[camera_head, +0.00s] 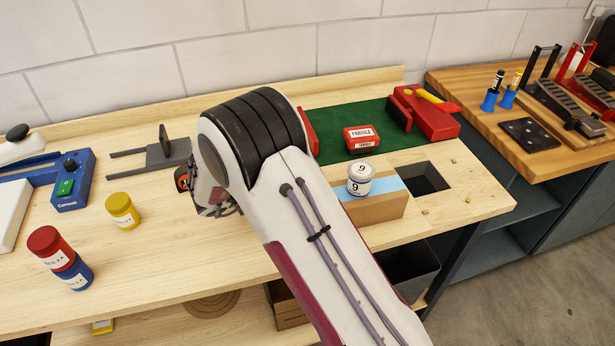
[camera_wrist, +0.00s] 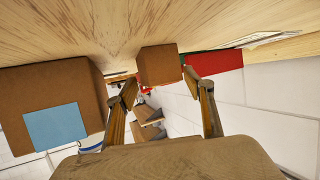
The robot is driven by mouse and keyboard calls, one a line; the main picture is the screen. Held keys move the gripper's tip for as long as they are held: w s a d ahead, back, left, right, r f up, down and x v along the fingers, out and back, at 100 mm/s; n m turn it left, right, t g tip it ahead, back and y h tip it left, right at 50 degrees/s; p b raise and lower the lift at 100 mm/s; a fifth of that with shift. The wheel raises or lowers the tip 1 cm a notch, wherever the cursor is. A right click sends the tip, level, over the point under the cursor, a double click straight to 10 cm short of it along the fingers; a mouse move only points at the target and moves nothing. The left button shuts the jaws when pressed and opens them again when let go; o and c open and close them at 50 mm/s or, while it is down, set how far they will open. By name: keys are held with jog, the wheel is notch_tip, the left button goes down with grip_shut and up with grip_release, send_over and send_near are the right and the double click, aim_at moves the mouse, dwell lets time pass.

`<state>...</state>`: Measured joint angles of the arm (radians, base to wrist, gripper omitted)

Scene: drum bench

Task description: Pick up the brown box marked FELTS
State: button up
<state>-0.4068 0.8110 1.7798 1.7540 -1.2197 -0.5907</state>
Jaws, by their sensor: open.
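In the wrist view a small plain brown box (camera_wrist: 158,65) sits on the wood top, ahead of my gripper (camera_wrist: 161,88) and between the lines of its two fingers. The fingers are apart and nothing is held. A larger brown box (camera_wrist: 45,95) with a light blue patch stands at the left of that view. No FELTS lettering is readable on either box. In the head view a brown box (camera_head: 385,211) with a light blue strip shows right of my arm, partly hidden by it. My gripper is mostly hidden behind my arm there.
A red FRAGILE box (camera_head: 361,138) lies on the green mat (camera_head: 340,117). Yellow (camera_head: 122,211) and red (camera_head: 50,247) tins stand left. A red block (camera_wrist: 215,68) is near my right finger.

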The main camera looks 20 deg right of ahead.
jog(key=c, duration=1.3)
jog(key=shift+r, duration=0.15)
jog(key=shift+r, duration=4.9)
